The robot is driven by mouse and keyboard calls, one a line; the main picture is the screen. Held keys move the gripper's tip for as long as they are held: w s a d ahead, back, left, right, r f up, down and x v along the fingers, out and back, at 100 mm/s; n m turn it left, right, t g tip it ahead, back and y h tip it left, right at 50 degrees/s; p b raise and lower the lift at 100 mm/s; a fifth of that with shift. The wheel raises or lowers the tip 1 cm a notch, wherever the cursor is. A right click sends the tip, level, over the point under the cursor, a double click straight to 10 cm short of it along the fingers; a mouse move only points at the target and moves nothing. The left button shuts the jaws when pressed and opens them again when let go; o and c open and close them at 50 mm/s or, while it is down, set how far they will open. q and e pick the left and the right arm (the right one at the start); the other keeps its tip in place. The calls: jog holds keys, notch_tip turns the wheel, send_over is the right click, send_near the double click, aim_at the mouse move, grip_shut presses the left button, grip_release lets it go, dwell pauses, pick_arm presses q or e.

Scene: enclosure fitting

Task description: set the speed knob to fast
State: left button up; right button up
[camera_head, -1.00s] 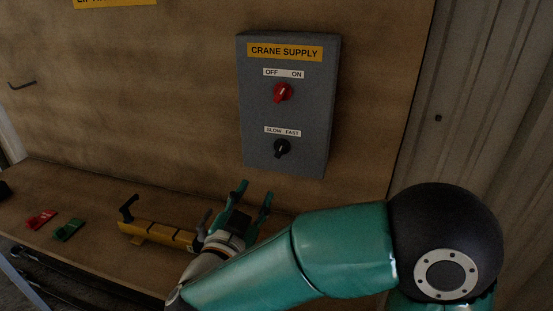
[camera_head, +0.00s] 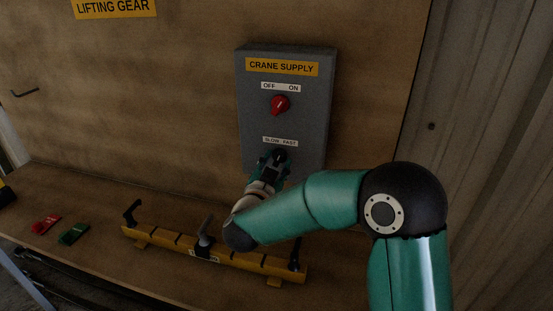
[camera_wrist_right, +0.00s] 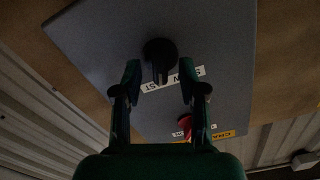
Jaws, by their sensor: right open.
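The black speed knob (camera_head: 279,154) is on the lower part of the grey CRANE SUPPLY box (camera_head: 310,120), under the SLOW FAST label (camera_head: 280,141). My right gripper (camera_head: 273,162) is at the knob and partly covers it. In the right wrist view the gripper (camera_wrist_right: 160,78) is open, with the knob (camera_wrist_right: 160,53) between and just beyond its fingertips. The fingers look apart from the knob. The knob's bar points toward the label, which appears upside down there; I cannot surely tell which setting it is on. My left gripper is not in view.
A red knob (camera_head: 280,105) sits higher on the box under OFF ON. Below, on the bench (camera_head: 100,265), lies a yellow rack (camera_head: 165,239) with dark upright pieces. Red (camera_head: 46,224) and green (camera_head: 73,234) items lie at the left.

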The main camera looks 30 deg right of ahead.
jog(key=shift+w+d, duration=0.15)
jog(key=shift+c, duration=0.2)
grip_shut()
jog(key=b, duration=0.2)
jog(key=m+b, duration=0.1)
jog(key=shift+f+m+b, duration=0.3)
jog(key=shift+b, duration=0.35)
jog(key=shift+r+m, duration=0.2)
jog(key=shift+m, duration=0.1)
jog(key=shift+r, duration=0.1)
jog(key=shift+o, duration=0.2)
grip_release()
